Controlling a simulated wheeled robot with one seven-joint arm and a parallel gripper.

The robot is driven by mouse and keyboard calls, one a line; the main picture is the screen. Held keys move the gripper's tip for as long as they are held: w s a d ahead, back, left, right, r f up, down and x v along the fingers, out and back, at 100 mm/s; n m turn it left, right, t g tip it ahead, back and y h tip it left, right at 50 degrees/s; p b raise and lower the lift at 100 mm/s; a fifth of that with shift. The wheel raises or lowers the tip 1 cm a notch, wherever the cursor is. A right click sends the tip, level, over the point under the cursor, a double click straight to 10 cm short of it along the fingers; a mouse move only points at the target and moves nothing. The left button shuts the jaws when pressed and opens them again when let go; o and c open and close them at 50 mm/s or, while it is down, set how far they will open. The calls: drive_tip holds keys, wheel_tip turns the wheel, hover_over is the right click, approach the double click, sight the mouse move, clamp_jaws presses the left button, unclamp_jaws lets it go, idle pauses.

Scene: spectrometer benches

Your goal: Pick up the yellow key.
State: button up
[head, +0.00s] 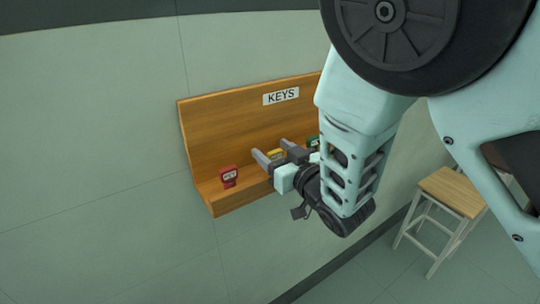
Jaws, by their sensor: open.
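A small yellow key (274,154) stands on the wooden key shelf (213,198), near its middle. It is partly hidden behind my gripper, and only its upper part shows. My gripper (271,152) is open, with its two grey fingers pointing toward the shelf's back board. The yellow key appears between the fingertips in the picture. I cannot tell whether the fingers touch it or how deep they reach around it.
A red key (228,176) stands left of my gripper on the shelf. A green key (313,141) is partly hidden to the right. A white KEYS sign (281,96) is on the back board. A wooden-topped stool (452,191) stands at the lower right.

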drive_tip(key=c, duration=1.1)
drive_tip(key=shift+o, duration=0.2)
drive_tip(key=shift+r, duration=0.1)
